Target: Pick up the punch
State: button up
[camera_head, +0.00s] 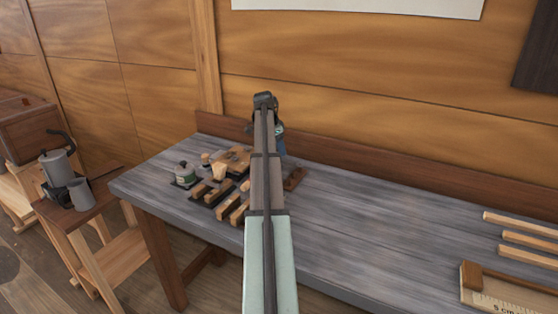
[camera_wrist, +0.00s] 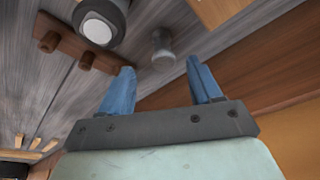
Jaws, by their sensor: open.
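In the wrist view, a small grey metal piece (camera_wrist: 162,46) with a rounded, wider end stands on the grey bench. It may be the punch, but I cannot tell for certain. My gripper (camera_wrist: 160,68) is open, with its two blue fingers apart and nothing between them. The grey piece appears beyond the gap between the fingertips, not touching them. In the head view my arm hides most of this spot, and only a bit of my blue gripper (camera_head: 280,145) shows past it. I cannot make out the punch there.
A brown wooden rack (camera_wrist: 65,38) with round pegs and a dark cylinder with a white end (camera_wrist: 98,28) are close by. Wooden blocks (camera_head: 228,192) and a small tin (camera_head: 184,174) are left of my arm. Wood strips (camera_head: 520,238) lie right. The bench's middle right is clear.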

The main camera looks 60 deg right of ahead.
jog(key=shift+x, duration=3.2)
jog(key=shift+w+d, duration=0.15)
jog(key=shift+w, duration=0.1)
grip_shut()
